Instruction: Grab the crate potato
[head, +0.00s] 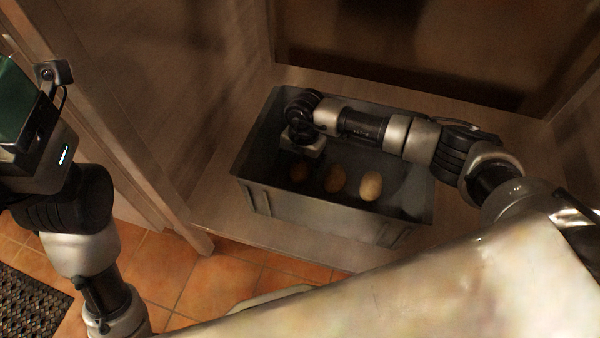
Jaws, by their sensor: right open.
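A grey crate (310,207) stands on a wooden shelf inside a cabinet. Three potatoes show in it in a row: a left potato (298,173), a middle potato (335,179) and a right potato (371,186). My right arm reaches across the crate from the right. My right gripper (296,160) points down inside the crate at its left part, just above or beside the left potato. Its fingers are dark and partly hidden, and I cannot tell if they touch the potato. My left gripper's fingers are outside the picture; only the left arm shows at the left edge.
The wooden shelf (225,205) surrounds the crate, with cabinet walls at left and right and a dark back panel (420,50). A tiled floor (160,265) lies in front. A dark woven mat (30,310) lies at the lower left.

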